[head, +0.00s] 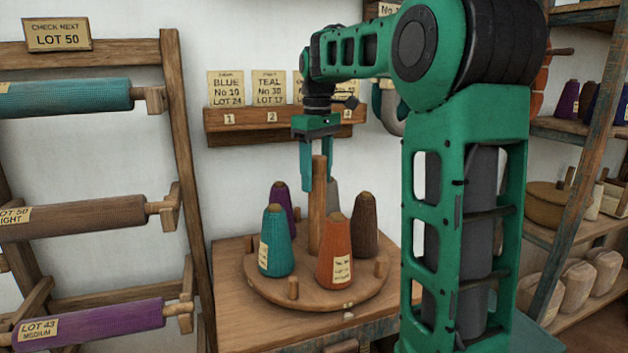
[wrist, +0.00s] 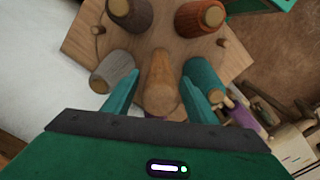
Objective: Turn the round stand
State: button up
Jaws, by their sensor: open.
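The round stand (head: 262,287) is a wooden disc on a small table, with an upright central post (head: 316,215) and short pegs near its rim. It carries cones of yarn: teal (head: 274,245), orange (head: 335,252), brown (head: 364,225), purple (head: 280,203) and a grey one (wrist: 113,72), mostly hidden behind the post in the head view. My gripper (head: 319,183) is open and points down at the post's top. In the wrist view the post (wrist: 160,80) shows between the two spread fingers. I cannot tell whether either finger touches it.
A wall rack (head: 180,130) with teal, brown and purple rolls stands at the left. A numbered wooden ledge (head: 255,122) with lot cards is on the wall behind. Shelves (head: 575,135) with cones and bundles stand at the right. The cones stand close around the post.

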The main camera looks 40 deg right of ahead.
jog(key=shift+f, duration=0.45)
grip_shut()
jog(key=shift+d, duration=0.1)
